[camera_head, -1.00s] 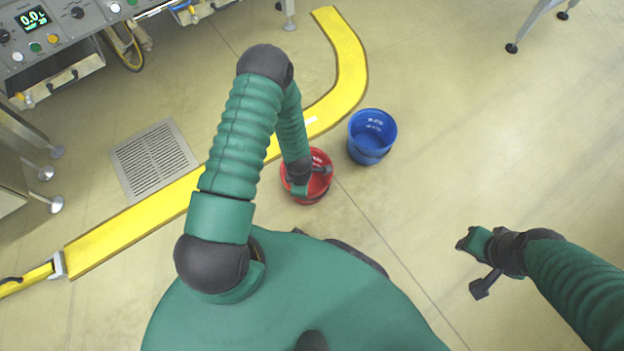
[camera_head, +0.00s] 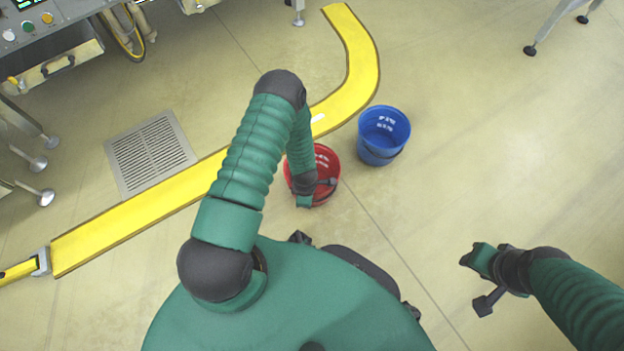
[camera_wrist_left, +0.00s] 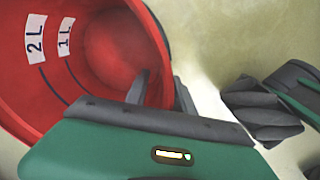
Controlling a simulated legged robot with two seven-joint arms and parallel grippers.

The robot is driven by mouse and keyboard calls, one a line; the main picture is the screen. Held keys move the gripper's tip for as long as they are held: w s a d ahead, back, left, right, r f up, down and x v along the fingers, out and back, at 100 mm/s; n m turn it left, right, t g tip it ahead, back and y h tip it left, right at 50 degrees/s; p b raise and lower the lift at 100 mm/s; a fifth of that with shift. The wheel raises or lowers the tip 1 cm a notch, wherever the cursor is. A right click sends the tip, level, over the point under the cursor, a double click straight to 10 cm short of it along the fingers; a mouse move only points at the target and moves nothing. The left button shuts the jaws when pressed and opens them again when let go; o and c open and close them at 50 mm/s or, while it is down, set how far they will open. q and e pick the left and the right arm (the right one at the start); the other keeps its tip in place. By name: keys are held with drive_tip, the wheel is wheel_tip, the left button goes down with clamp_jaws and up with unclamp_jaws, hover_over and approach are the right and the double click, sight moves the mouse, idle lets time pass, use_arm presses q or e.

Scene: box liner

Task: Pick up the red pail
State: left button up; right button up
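The red pail (camera_head: 325,160) stands upright on the floor just beyond my body. My left gripper (camera_head: 316,190) is at its near rim and hides part of it. In the left wrist view the pail (camera_wrist_left: 110,50) shows its inside, with "2L" and "1L" labels. My left gripper (camera_wrist_left: 162,95) has one dark finger inside the pail and one outside, with the pail's wall between them. A gap shows between the fingers.
A blue pail (camera_head: 384,128) stands right of the red pail, slightly farther off. A yellow floor strip (camera_head: 140,222) curves behind both. A floor grate (camera_head: 150,153) and a machine (camera_head: 45,45) are at the left.

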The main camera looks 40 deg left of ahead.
use_arm(q)
clamp_jaws()
idle(1.2)
